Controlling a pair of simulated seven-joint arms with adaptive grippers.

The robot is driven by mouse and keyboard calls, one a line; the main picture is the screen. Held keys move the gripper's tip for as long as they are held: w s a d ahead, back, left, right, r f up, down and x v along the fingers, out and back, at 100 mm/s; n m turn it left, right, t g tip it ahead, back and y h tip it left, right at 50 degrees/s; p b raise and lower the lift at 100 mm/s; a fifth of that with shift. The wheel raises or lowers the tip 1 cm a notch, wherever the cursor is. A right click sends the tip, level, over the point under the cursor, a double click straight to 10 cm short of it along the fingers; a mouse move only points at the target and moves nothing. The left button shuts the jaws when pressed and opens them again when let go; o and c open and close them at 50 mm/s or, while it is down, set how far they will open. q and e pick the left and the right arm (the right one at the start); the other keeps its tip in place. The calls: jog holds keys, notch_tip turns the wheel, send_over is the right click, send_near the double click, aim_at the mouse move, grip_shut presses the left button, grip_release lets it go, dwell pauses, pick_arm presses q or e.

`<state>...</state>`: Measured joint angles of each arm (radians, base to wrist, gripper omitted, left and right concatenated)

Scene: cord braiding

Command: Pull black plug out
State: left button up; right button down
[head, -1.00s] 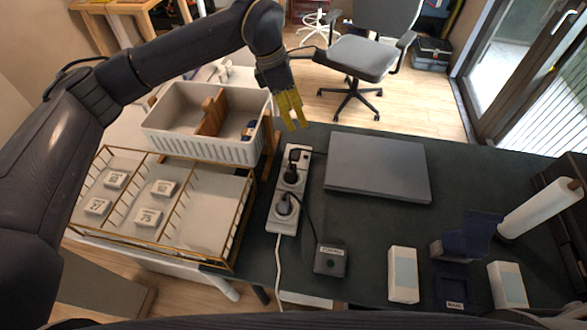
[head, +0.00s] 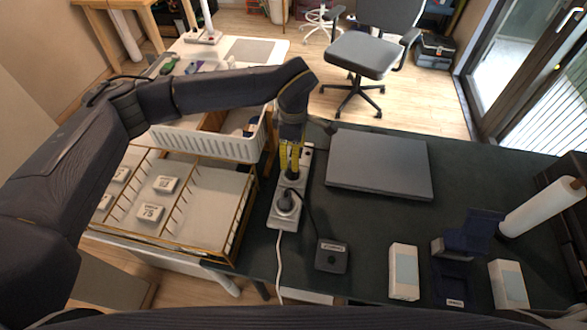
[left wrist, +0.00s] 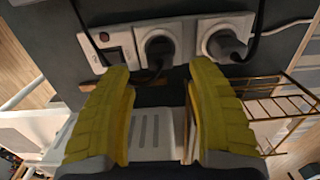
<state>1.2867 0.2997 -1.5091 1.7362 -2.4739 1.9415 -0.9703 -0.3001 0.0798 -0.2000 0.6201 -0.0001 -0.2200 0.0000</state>
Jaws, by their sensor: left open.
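The white power strip (head: 279,222) lies on the dark table with two plugs in its sockets. The black plug (left wrist: 159,48) is seated in the socket nearer the switch. A dark grey plug (head: 285,201) sits in the other socket; it also shows in the left wrist view (left wrist: 226,46). My left gripper (head: 289,166) is open over the strip's far half, its yellow fingers partly hiding the black plug in the head view. In the left wrist view its fingertips (left wrist: 160,72) are apart, with the black plug beyond the gap between them. My right gripper is out of view.
A closed laptop (head: 380,165) lies right of the strip. A small black box (head: 331,256) with a cord stands in front. A wire rack (head: 207,207) and a white bin (head: 215,147) are at left. White boxes (head: 403,272) stand at front right.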

pick_arm(q)
jog(key=shift+f, duration=0.1)
jog(key=shift+f, duration=4.4)
jog(key=shift+o, duration=0.2)
jog(key=c, duration=1.1)
jog(key=o, duration=1.4)
notch_tip(320, 180, up, 12)
jog(key=shift+r, duration=0.1)
